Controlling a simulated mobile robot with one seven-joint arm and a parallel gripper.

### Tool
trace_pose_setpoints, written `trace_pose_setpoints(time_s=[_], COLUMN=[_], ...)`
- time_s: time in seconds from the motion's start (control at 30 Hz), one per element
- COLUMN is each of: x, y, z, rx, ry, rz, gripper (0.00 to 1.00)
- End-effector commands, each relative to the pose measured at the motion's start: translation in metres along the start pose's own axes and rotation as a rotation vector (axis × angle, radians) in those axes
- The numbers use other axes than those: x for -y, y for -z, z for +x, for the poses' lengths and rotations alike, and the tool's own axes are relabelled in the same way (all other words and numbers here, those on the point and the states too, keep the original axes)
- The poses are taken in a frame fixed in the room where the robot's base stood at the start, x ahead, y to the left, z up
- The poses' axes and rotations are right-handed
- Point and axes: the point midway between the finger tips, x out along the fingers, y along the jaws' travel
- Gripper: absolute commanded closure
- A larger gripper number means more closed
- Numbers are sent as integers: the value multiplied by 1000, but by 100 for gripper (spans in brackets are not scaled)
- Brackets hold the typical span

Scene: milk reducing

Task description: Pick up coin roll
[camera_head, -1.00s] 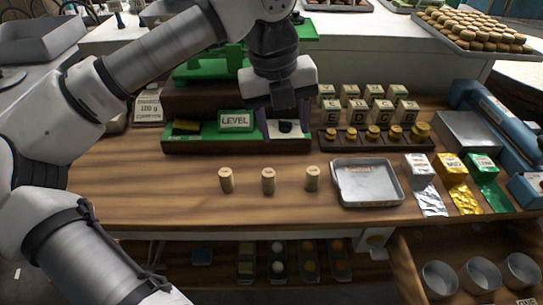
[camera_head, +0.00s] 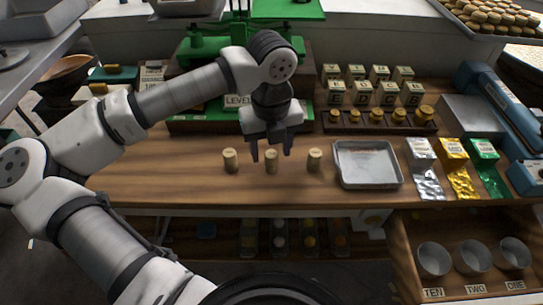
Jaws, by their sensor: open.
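Three small tan coin rolls stand upright in a row on the wooden counter (camera_head: 170,180). They are the left roll (camera_head: 230,160), the middle roll (camera_head: 271,162) and the right roll (camera_head: 314,160). My gripper (camera_head: 271,153) points down with its fingers apart, over the middle roll. In this view one finger shows on each side of that roll's upper part. I cannot tell the exact height of the fingertips above the counter. The gripper is open and holds nothing visible.
A metal tray (camera_head: 367,183) lies right of the rolls. Foil packets (camera_head: 461,182) lie farther right. Lettered blocks (camera_head: 387,93) and brass weights (camera_head: 378,115) stand behind. A green scale (camera_head: 210,50) is at the back. Metal cups (camera_head: 473,259) sit below at the front right.

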Motion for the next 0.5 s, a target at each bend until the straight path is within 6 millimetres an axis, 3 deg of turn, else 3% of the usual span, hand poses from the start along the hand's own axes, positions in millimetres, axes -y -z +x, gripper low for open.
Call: trace_pose_setpoints(time_s=[0.2, 0.47, 0.5], x=[0, 0, 0], y=[3, 3, 3], z=[24, 28, 28], rx=[-1, 0, 0], ry=[2, 1, 1], rz=[1, 1, 1], gripper=[48, 48, 52])
